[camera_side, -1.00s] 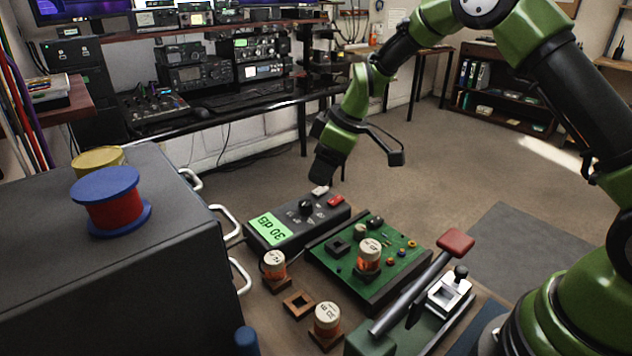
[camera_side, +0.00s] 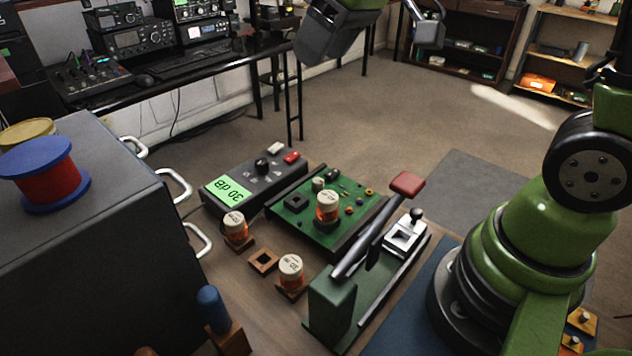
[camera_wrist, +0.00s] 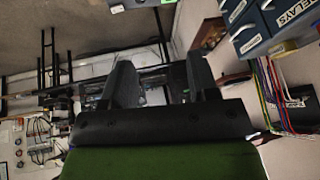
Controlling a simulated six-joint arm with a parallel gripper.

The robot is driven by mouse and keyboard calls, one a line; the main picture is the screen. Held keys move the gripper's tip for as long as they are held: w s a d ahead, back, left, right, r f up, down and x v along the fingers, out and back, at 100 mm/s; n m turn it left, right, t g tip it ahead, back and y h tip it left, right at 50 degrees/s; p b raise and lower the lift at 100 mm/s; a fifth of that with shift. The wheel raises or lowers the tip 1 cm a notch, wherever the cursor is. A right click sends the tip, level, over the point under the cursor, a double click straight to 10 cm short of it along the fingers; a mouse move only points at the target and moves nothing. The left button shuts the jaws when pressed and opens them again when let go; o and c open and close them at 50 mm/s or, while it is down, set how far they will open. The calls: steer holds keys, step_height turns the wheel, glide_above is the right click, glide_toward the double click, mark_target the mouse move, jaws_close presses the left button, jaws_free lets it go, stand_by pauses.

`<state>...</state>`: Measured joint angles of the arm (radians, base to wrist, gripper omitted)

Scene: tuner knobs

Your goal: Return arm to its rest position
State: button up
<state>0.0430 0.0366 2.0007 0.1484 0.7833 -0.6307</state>
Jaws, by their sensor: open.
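My gripper (camera_wrist: 160,75) shows in the wrist view with its two dark fingers well apart and nothing between them. In the side view, the dark end of my arm (camera_side: 330,32) is high at the top edge, partly cut off by the frame. It is clear of the bench and touches nothing there. On the bench, a meter box (camera_side: 262,180) shows "30 dB" on its green screen. A green circuit board (camera_side: 310,222) beside it carries a labelled orange-and-cream part (camera_side: 327,208) standing upright.
Two similar parts (camera_side: 235,228) (camera_side: 291,270) and an empty wooden socket (camera_side: 264,261) are in front. A red-handled lever press (camera_side: 372,245) stands at right. A dark cabinet (camera_side: 120,230) with a blue-and-red spool (camera_side: 47,175) is at left. Open floor lies behind.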

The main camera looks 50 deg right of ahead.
steer(key=s+r+m+t, duration=0.1)
steer(key=s+m, duration=0.4)
steer(key=s, duration=1)
steer(key=shift+s+a+r+m+t, duration=0.2)
steer(key=shift+s+r+m+t, duration=0.1)
steer(key=shift+r+m+t, duration=0.15)
